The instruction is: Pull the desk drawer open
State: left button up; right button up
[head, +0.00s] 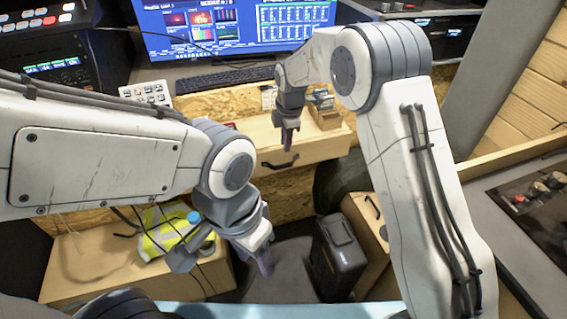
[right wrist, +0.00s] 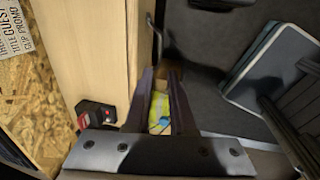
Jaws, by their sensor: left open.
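The desk drawer (head: 315,151) has a pale wooden front with a dark bar handle (head: 281,161), below the desk top. I see no clear gap at the drawer, so it looks shut. In the right wrist view, the handle (right wrist: 156,42) stands out from the drawer front (right wrist: 137,45), just beyond the fingertips. My right gripper (head: 288,140) points down above and in front of the handle. In its wrist view the fingers (right wrist: 162,80) are apart, with nothing clearly between them. My left gripper (head: 228,262) is lower left, open and empty, away from the drawer.
A keyboard (head: 225,78) and monitor (head: 235,28) stand on the desk. A black case (head: 338,262) stands on the floor below.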

aim_at(283, 161)
jog(key=f, duration=0.3)
jog(key=w+f, duration=0.1)
jog(key=f, duration=0.6)
jog(key=shift+w+a, duration=0.35)
jog(key=shift+w, duration=0.05)
grip_shut()
jog(key=shift+r, duration=0.1)
dwell(0.8)
